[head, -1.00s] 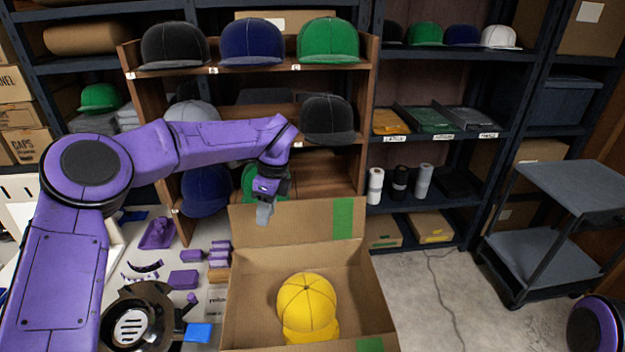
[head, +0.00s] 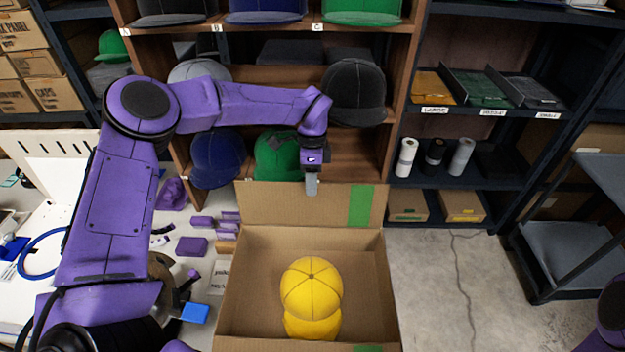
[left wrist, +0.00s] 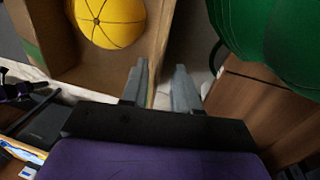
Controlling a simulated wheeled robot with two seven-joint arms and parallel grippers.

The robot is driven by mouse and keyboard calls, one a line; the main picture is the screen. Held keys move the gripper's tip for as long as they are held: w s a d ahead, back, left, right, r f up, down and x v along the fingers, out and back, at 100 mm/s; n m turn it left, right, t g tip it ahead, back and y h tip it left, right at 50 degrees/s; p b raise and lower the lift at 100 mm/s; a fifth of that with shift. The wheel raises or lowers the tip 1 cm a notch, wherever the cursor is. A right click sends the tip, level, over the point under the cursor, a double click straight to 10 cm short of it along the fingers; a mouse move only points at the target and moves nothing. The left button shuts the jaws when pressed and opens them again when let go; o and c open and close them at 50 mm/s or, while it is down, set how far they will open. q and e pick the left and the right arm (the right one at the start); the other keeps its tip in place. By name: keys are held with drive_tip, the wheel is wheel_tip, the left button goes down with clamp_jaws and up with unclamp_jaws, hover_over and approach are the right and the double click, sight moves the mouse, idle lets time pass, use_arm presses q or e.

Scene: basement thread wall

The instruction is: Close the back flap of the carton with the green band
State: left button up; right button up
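The open carton (head: 228,270) stands in front of me with a yellow cap (head: 312,288) inside. Its back flap (head: 285,205) stands up, tilted, with a green band (head: 361,206) near its right end. My left gripper (head: 311,184) is at the middle of the flap's top edge, with one finger in front of the flap. In the left wrist view, the two fingers (left wrist: 160,88) are apart, and a thin cardboard edge appears between them. Whether they touch it I cannot tell. The yellow cap also shows there (left wrist: 110,20). My right gripper is out of view.
A wooden cubby shelf (head: 400,95) with caps stands close behind the carton. Several small purple pieces (head: 192,246) lie on the bench to the left. A grey cart (head: 575,240) stands at the right. The floor (head: 450,290) between carton and cart is clear.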

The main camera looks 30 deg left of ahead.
use_arm(q)
drive_tip(key=shift+s+d+f, duration=0.1)
drive_tip(key=shift+s+f, duration=0.2)
drive_tip(key=shift+s, duration=0.05)
drive_tip(key=shift+w+f, duration=0.1)
drive_tip(key=shift+w, duration=0.05)
clamp_jaws()
idle(1.1)
